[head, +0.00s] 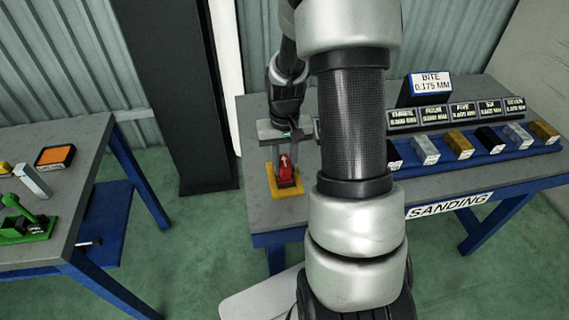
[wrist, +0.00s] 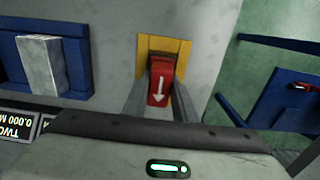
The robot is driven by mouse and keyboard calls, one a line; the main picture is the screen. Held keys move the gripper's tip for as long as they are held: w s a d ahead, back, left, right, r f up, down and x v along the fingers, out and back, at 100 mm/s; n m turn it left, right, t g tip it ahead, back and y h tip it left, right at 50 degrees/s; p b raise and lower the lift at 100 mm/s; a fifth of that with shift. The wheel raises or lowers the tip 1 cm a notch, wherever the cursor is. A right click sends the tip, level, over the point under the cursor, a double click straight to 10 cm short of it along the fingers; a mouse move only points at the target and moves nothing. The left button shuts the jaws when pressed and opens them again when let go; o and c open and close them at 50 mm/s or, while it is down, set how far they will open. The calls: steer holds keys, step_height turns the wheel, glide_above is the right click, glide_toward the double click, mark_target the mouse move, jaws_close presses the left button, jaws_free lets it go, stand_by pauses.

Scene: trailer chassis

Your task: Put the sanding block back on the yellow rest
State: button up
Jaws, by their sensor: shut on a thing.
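The sanding block (head: 286,172) is red with a white arrow on it. It is between the fingers of my gripper (head: 285,180), which is shut on it. The yellow rest (head: 292,192) lies on the grey sanding table near its left edge, directly under the block. In the wrist view the red block (wrist: 161,82) overlaps the yellow rest (wrist: 182,47), with yellow showing around it. The fingers of my gripper (wrist: 160,105) lie on either side of the block. I cannot tell whether the block touches the rest or hangs just above it.
A blue rack (head: 480,152) with several metal blocks and labelled signs stands right of the rest. A "BITE 0.175 MM" sign (head: 431,84) is behind. A second table (head: 60,200) with a green tool (head: 25,225) stands left, across a floor gap. A dark post (head: 180,100) is close behind.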

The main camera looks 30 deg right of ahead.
mark_target(285, 162)
steer(key=shift+f, duration=0.2)
steer(key=o, duration=0.9)
steer(key=shift+o, duration=0.2)
steer(key=shift+r, duration=0.15)
step_height(285, 162, up, 12)
steer(key=p, duration=0.1)
steer(key=shift+p, duration=0.4)
